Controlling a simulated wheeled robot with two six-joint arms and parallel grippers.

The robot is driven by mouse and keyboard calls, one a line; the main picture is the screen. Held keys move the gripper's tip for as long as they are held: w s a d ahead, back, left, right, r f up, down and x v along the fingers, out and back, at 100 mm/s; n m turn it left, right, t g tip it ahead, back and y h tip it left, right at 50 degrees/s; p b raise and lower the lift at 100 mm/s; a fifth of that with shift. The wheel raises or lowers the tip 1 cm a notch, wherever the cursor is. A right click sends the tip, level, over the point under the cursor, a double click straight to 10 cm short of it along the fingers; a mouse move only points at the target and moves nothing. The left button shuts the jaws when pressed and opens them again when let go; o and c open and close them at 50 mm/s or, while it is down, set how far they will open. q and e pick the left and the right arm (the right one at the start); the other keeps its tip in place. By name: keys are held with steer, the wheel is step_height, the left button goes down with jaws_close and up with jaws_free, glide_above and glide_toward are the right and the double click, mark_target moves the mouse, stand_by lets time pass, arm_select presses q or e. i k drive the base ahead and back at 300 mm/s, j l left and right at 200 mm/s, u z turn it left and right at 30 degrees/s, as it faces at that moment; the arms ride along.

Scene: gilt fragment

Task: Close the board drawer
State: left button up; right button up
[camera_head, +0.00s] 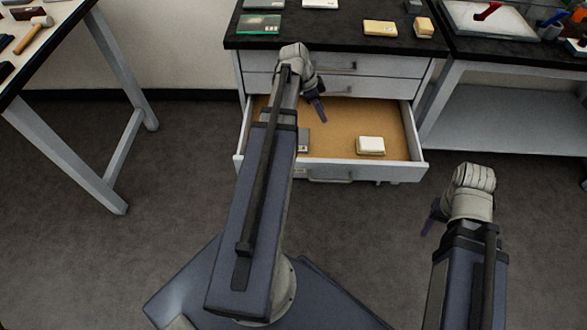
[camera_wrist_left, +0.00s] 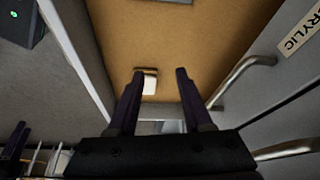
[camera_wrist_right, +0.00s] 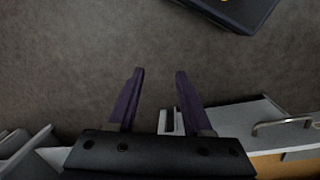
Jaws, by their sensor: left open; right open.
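The board drawer (camera_head: 340,118) is the lowest drawer of the grey cabinet. It is pulled out, with its tan bottom showing. A white block (camera_head: 370,146) and a grey item (camera_head: 304,140) lie inside; the white block also shows in the left wrist view (camera_wrist_left: 149,88). My left gripper (camera_head: 318,105) is open and empty above the drawer's interior; its two fingers are apart in its wrist view (camera_wrist_left: 155,80). My right gripper (camera_head: 433,215) is open and empty over the floor, right of the drawer front (camera_wrist_right: 158,78).
Two shut drawers with bar handles (camera_head: 335,68) are above the open one. The black worktop (camera_head: 330,42) holds several small items. A table (camera_head: 75,20) stands at left and a bench (camera_head: 510,48) at right. Floor (camera_head: 180,190) in front is clear.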

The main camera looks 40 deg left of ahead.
mark_target(333, 153)
steer(key=u, duration=1.2)
